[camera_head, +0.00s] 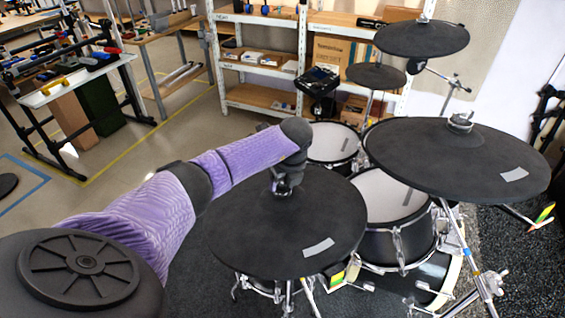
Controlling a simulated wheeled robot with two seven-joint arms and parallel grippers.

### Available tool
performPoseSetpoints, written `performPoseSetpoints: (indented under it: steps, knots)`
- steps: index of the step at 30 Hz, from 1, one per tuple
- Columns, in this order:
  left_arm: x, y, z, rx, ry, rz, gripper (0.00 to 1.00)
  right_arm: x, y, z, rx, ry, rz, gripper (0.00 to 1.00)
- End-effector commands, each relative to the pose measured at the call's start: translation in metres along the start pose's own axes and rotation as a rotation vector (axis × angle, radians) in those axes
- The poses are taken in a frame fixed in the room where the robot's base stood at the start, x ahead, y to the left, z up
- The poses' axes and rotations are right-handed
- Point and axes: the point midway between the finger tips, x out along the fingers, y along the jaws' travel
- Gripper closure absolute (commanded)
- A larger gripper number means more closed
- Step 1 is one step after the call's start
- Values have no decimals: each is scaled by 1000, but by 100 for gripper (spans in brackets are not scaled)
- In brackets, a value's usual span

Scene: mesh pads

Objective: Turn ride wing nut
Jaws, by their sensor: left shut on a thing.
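A large black cymbal pad (300,228) with a pale label sits in the middle, low in the head view. My left arm reaches in from the left, and my left gripper (282,186) points down at the centre of this pad. It is shut on the wing nut at the top of the pad's stand; the fingers hide most of the nut. A second large cymbal pad (430,165) is at the right, with its own wing nut (460,121) in plain view and nothing touching it. My right gripper is not in view.
Drum pads (393,196) on chrome stands stand between and below the cymbals. Smaller cymbal pads (420,38) are higher at the back. A black drum module (318,82) stands before wooden shelves (262,103). Open floor lies at the left.

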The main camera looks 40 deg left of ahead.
Motion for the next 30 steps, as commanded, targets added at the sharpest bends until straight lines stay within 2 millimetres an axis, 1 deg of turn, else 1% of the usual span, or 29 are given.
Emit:
performPoseSetpoints:
  steps: [9,26,27,29,30]
  knots:
    - [-1,-1,1,-113,-2,42,97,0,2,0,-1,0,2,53]
    - [0,-1,0,-138,0,53,97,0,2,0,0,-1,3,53]
    - [0,-1,0,-138,0,53,36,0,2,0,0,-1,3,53]
    - [0,-1,0,-138,0,53,24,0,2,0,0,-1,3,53]
    - [0,-1,0,-138,0,53,15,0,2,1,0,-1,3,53]
